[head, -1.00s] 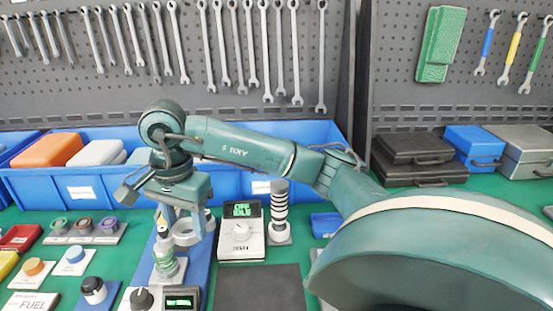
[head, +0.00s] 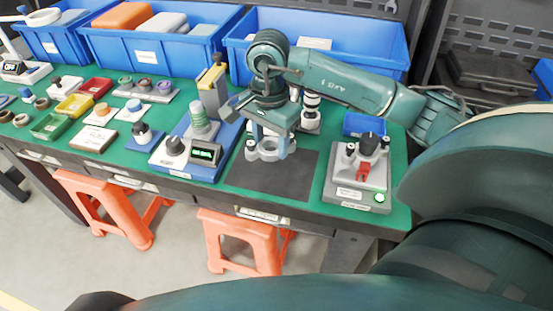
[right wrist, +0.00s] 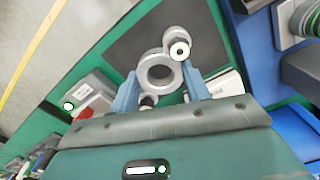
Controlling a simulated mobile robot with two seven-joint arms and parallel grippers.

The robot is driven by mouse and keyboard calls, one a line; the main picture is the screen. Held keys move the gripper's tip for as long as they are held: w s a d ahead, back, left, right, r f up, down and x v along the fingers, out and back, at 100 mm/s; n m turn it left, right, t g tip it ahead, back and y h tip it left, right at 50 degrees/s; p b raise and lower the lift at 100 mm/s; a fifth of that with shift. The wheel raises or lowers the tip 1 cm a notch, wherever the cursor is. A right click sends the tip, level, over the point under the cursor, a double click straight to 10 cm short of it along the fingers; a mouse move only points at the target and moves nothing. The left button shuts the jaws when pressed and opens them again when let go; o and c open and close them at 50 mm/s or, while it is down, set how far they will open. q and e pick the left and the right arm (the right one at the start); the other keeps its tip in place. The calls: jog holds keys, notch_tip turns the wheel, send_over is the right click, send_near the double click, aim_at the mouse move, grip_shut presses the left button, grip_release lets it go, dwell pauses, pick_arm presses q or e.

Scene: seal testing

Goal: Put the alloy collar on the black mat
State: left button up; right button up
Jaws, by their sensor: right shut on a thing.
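The alloy collar (head: 268,155) is a light grey ring with small clamp lugs. My right gripper (head: 267,146) is shut on it and holds it over the upper part of the black mat (head: 262,188). In the right wrist view, the collar (right wrist: 144,73) sits between the two blue fingers of the gripper (right wrist: 160,88), its hole showing, with the black mat (right wrist: 128,48) behind it. Any gap between collar and mat is hard to judge. The mat's bare front part is clear. My left gripper is not in view.
A grey fixture with a black knob and red part (head: 350,182) stands right of the mat. A blue-based test unit with a green display (head: 205,154) stands left of it. Blue bins (head: 160,48) line the back. Orange stools (head: 240,228) stand below the table's front edge.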

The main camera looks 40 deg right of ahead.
aim_at(271, 173)
jog(key=shift+f, duration=3.45)
jog(key=shift+f, duration=0.25)
jog(key=o, duration=0.9)
jog(key=shift+r, duration=0.1)
jog(key=shift+o, duration=0.2)
